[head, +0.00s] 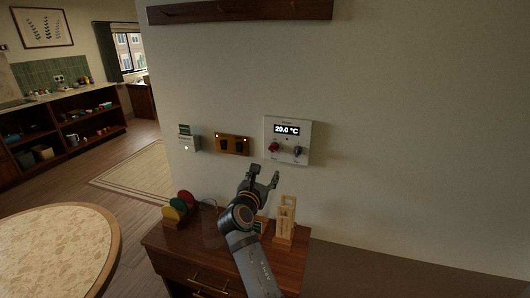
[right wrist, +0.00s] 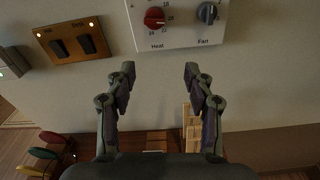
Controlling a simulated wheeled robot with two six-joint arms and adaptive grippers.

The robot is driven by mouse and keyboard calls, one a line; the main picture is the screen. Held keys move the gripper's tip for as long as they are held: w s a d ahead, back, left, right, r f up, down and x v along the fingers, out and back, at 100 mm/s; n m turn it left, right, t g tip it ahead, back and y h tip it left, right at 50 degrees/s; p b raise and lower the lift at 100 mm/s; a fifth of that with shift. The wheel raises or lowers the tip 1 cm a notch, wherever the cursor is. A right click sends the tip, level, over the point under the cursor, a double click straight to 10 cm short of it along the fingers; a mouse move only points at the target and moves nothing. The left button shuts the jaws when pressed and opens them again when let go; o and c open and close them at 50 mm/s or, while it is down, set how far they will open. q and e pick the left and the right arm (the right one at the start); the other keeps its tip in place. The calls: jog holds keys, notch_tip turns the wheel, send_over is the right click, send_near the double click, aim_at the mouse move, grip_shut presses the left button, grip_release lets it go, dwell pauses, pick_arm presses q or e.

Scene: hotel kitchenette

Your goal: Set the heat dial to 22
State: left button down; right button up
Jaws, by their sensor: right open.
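A white control panel (head: 287,127) is on the wall, its display (head: 287,129) reading 20.0 °C. The red heat dial (head: 273,147) is at its lower left; it also shows in the right wrist view (right wrist: 154,18) above the label "Heat", with small numbers around it. I cannot tell exactly where its pointer stands. The dark fan dial (head: 297,151) is to its right. My right gripper (head: 265,175) is open and empty, below the panel. In the right wrist view its fingertips (right wrist: 159,72) are apart, below the heat dial and not touching it. My left gripper is out of view.
A wooden switch plate (head: 232,144) and a small card holder (head: 189,140) are on the wall left of the panel. Below, a wooden cabinet (head: 200,262) bears a wooden stand (head: 285,218) and coloured discs (head: 176,208). The wall right of the panel is clear.

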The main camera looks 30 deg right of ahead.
aim_at(272, 151)
jog(key=shift+n+t+h, duration=0.3)
jog(key=shift+n, duration=0.5)
jog(key=w+d+r+p, duration=0.1)
jog(key=w+d, duration=0.1)
jog(key=w+d+r+p, duration=0.1)
jog(key=w+d, duration=0.4)
jog(key=shift+w+d+r+p, duration=0.2)
jog(key=shift+d+r+p, duration=0.15)
jog(key=shift+r+p, duration=0.05)
grip_shut()
